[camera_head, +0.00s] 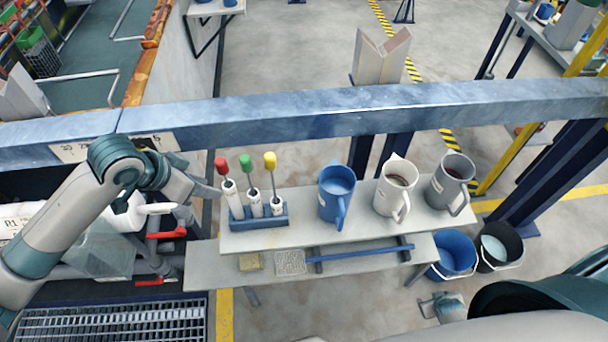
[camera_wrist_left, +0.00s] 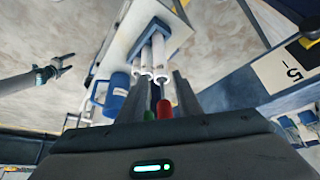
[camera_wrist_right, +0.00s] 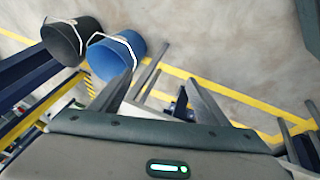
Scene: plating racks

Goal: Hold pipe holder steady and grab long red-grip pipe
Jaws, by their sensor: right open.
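The blue pipe holder (camera_head: 256,221) stands on the pale shelf and carries three upright pipes, with red, green and yellow grips. The red-grip pipe (camera_head: 231,190) is leftmost; its red grip (camera_wrist_left: 165,108) shows between the fingers in the left wrist view, beside the green grip (camera_wrist_left: 150,115). My left gripper (camera_head: 210,192) is just left of the red-grip pipe, its fingers apart; contact is unclear. My right gripper (camera_head: 440,304) is open and empty at the lower right, away from the holder. It also shows in the left wrist view (camera_wrist_left: 66,68).
A blue mug (camera_head: 337,197), a white mug (camera_head: 392,190) and a grey mug (camera_head: 450,183) stand right of the holder. A blue bucket (camera_head: 456,251) and a black bucket (camera_head: 499,247) stand at the right.

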